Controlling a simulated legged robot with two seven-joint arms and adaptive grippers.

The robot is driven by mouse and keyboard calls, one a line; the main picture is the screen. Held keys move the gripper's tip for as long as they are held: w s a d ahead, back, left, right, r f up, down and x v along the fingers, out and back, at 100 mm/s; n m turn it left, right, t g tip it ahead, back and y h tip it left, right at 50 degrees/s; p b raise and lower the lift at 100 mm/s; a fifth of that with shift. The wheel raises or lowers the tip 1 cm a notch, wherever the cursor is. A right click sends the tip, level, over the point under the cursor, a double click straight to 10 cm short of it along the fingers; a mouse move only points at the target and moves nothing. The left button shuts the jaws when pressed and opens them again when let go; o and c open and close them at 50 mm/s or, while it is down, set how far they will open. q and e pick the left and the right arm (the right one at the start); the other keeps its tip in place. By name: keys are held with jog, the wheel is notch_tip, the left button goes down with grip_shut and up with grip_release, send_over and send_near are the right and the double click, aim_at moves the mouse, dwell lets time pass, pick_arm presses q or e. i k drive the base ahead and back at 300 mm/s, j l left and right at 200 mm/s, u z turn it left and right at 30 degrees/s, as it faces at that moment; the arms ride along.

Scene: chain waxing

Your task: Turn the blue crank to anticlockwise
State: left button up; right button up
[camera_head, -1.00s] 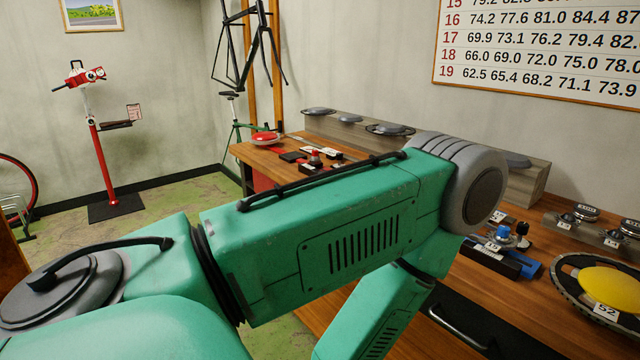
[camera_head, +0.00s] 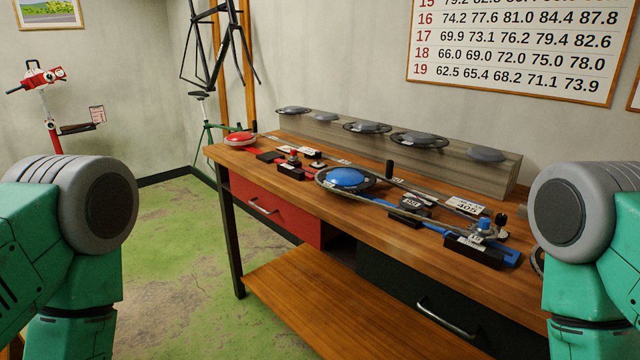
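The blue crank assembly sits on the wooden workbench (camera_head: 400,235). Its round blue disc (camera_head: 347,178) has a dark ring around it, and a black upright handle (camera_head: 390,168) stands just to the right. A blue bar runs from the disc toward a black block with a blue knob (camera_head: 484,226) at the right. Neither gripper is in view. Only green and grey links of my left arm show at the left edge, and of my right arm at the right edge. Both are apart from the crank.
A grey raised shelf (camera_head: 460,176) with several discs runs along the back. Red and black drawers face the front. Green floor (camera_head: 190,250) is open at left.

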aim_at(347, 177)
jog(key=i+j+z, duration=0.1)
jog(key=z, duration=0.35)
jog(key=i+j+z, duration=0.15)
jog(key=z, duration=0.3)
jog(key=i+j+z, duration=0.2)
jog(key=z, duration=0.25)
